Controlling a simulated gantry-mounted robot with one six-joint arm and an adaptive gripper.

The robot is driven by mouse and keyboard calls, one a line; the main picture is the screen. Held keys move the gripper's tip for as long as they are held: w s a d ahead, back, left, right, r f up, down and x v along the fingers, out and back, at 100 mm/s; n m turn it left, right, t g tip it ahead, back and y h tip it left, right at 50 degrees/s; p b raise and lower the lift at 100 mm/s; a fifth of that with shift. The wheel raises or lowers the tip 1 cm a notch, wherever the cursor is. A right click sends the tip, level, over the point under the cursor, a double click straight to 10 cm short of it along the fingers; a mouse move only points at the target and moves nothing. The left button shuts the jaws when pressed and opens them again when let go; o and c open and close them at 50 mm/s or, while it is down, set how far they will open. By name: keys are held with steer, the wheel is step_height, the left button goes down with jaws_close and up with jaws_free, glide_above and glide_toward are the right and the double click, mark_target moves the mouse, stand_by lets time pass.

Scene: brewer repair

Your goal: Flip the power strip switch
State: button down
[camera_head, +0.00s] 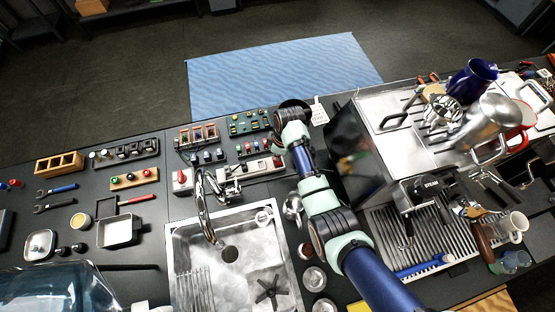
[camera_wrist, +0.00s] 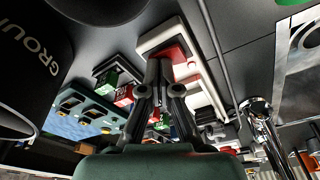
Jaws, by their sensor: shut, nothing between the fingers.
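The power strip (camera_head: 250,168) is a long white bar on the dark counter behind the sink, left of my wrist. Its red switch (camera_head: 277,162) is at the right end. In the wrist view the white strip (camera_wrist: 206,98) runs diagonally, with the red switch (camera_wrist: 179,52) near its upper end. My gripper (camera_wrist: 160,68) is shut and empty. Its fingertips appear just in front of the switch and overlap its lower edge in the picture; I cannot tell whether they touch. In the head view the fingertips are not clearly visible beside my wrist.
Boards with coloured connectors (camera_head: 250,122) stand just behind the strip. A tall faucet (camera_head: 205,205) and the sink (camera_head: 180,236) are in front. The espresso machine (camera_head: 354,160) is close on the right. A red-knobbed box (camera_head: 182,180) is left of the strip.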

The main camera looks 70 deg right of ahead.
steer(key=shift+r+p, duration=3.2)
steer(key=shift+r, duration=0.3)
steer(key=shift+f, duration=0.1)
